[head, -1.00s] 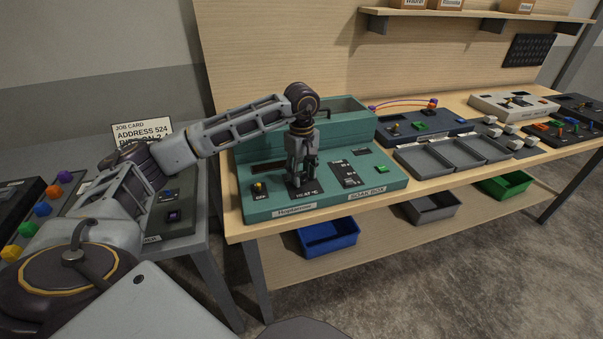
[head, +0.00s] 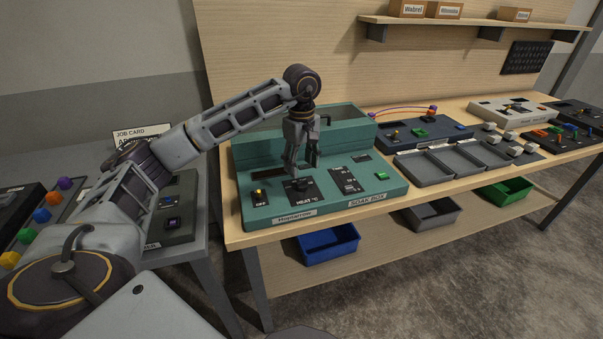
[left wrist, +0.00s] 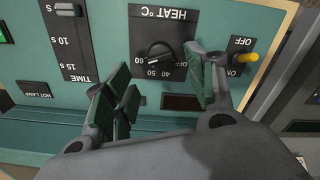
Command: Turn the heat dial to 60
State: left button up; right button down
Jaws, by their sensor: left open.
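The heat dial (head: 301,184) is a dark knob on a black HEAT °C plate on the front of the teal SOAK BOX console (head: 345,211). In the left wrist view the dial (left wrist: 159,54) appears upside down, with numbers by its edge. My left gripper (head: 302,167) is open and empty, pointing down just above and behind the dial. In the left wrist view its fingers (left wrist: 161,84) are spread wide, with the dial visible beyond the gap between them. My right gripper is not in view.
A yellow-tipped OFF switch (head: 259,193) sits left of the dial. The TIME slider plate (head: 348,180) and a green button (head: 381,176) sit to the right. The console's raised rear box (head: 345,135) stands behind the gripper.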

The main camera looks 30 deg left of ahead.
aim_at(302, 181)
pick_arm(q)
jog(key=shift+r, duration=2.95)
